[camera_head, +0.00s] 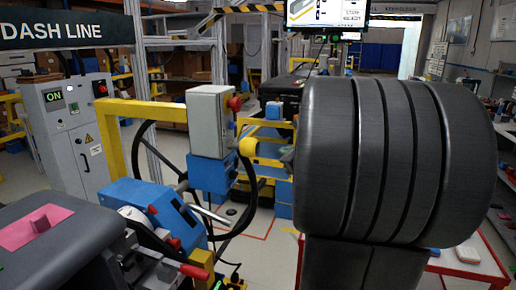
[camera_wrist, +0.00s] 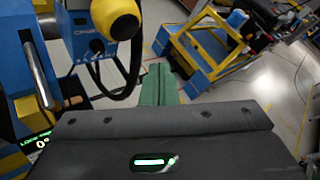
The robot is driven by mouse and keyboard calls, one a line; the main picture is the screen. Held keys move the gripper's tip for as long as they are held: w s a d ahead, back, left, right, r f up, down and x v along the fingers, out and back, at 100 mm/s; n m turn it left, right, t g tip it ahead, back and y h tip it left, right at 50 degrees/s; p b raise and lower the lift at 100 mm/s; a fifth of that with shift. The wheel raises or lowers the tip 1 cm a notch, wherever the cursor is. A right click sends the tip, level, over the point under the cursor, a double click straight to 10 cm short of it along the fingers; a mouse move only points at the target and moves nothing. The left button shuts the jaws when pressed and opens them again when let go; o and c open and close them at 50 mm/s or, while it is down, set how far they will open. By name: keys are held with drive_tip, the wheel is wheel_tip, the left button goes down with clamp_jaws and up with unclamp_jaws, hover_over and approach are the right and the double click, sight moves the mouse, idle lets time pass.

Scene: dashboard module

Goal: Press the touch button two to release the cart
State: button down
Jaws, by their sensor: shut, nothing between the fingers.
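In the wrist view, my gripper (camera_wrist: 159,68) shows its two green fingers together, shut and empty. A yellow rounded knob-like part (camera_wrist: 118,20) sits on a blue unit (camera_wrist: 82,30), up and left of the fingertips and apart from them in the picture. In the head view, a grey control box (camera_head: 210,120) with a red knob (camera_head: 235,103) stands above a blue box (camera_head: 210,173). A yellow cylinder-like part (camera_head: 248,147) shows just right of them. I cannot tell which part is touch button two. My arm hides much of the right side.
A yellow-framed blue cart (camera_wrist: 205,50) stands on the floor at the wrist view's upper right. A yellow post (camera_head: 113,140) and a dark dashboard part (camera_head: 60,245) are at the head view's left. A grey cabinet (camera_head: 75,130) shows ON. Black hoses hang near the blue box.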

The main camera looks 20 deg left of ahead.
drive_tip(key=shift+w+a+p, duration=0.1)
drive_tip(key=shift+a+p, duration=0.4)
drive_tip(key=shift+a, duration=1.75)
drive_tip(key=shift+a, duration=0.15)
drive_tip(key=shift+a, duration=0.3)
drive_tip(key=shift+a+p, duration=0.3)
drive_tip(key=shift+a, duration=0.1)
idle(0.8)
idle(0.4)
drive_tip(key=shift+d, duration=0.85)
drive_tip(key=shift+d+b, duration=0.7)
drive_tip(key=shift+d, duration=1.8)
